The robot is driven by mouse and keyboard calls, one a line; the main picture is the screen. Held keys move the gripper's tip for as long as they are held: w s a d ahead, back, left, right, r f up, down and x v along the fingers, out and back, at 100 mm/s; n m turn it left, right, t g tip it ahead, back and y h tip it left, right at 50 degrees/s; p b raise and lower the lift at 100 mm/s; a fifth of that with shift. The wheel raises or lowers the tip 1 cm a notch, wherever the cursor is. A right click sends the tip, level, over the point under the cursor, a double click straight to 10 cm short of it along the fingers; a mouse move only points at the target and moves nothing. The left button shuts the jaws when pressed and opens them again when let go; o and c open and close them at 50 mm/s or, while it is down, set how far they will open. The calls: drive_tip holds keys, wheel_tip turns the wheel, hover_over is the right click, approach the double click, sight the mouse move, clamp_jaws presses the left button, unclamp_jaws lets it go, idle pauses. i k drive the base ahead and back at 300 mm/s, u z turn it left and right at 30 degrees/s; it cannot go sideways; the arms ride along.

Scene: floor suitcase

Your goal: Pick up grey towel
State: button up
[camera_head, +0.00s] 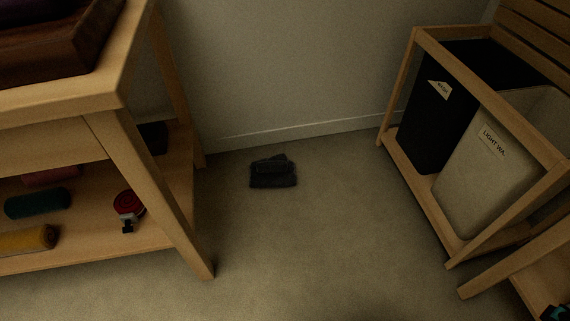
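A dark grey folded cloth, which looks like the grey towel (273,172), lies on the floor near the back wall, close to the middle of the view. It looks like a small stack or a loose fold, with a smaller piece on top of a wider one. Nothing covers it. My gripper is not in view, so its opening cannot be seen.
A wooden table (66,146) with a lower shelf stands at left, holding rolled cloths and a red strap roll (128,203). A wooden rack at right holds a black hamper (432,115) and a pale hamper (478,175). Carpet between them is clear.

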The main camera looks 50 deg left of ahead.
sight(276, 171)
drive_tip(key=u, duration=0.35)
drive_tip(key=i, duration=0.7)
drive_tip(key=u, duration=1)
drive_tip(key=i, duration=0.4)
drive_tip(key=u, duration=0.3)
